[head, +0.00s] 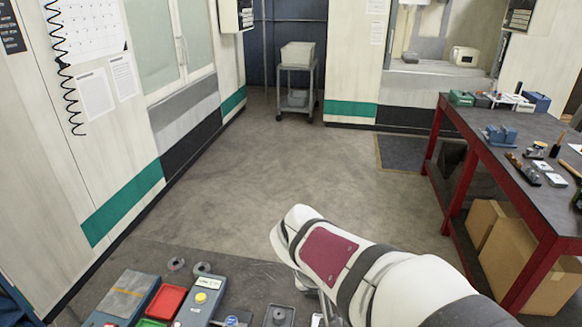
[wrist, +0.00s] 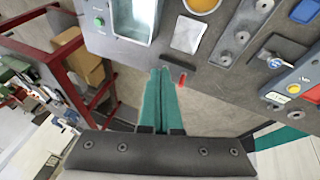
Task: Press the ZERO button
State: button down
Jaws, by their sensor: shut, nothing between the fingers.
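A blue-grey instrument (head: 193,316) with a small display stands on the bench at the lower left of the head view. A round yellow button (head: 201,297) sits below its display. No ZERO lettering is legible. My gripper (wrist: 160,72) shows in the wrist view with its two teal fingers together and nothing between them. The fingertips are over the bench, well left of the instrument in that view. In the head view my arm hides most of the gripper.
A red tray (head: 166,302) and a blue box (head: 124,297) stand left of the instrument. In the wrist view, a white packet (wrist: 187,35), a grey block with knobs (wrist: 240,35) and a small red piece (wrist: 182,79) lie near the fingers. A red-framed table (head: 520,150) stands apart at right.

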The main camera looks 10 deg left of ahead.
jog(key=w+a+f+n+t+y, duration=0.1)
jog(key=w+a+f+n, duration=0.1)
jog(key=a, duration=0.9)
jog(key=w+a+f+n+t+y, duration=0.2)
jog(key=a+f+n, duration=0.1)
jog(key=a, duration=0.8)
jog(key=w+a+f+n+t+y, duration=0.1)
jog(key=w+a+f+n+t, duration=0.1)
jog(key=a, duration=0.8)
jog(key=f+n, duration=0.1)
jog(key=n, duration=0.1)
jog(key=shift+w+a+f+n+y, duration=0.15)
jog(key=shift+a+n+y, duration=0.25)
jog(key=shift+f, duration=0.1)
send_over(201, 303)
jog(key=shift+f, duration=4.3)
jog(key=shift+f, duration=0.1)
jog(key=shift+f, duration=0.35)
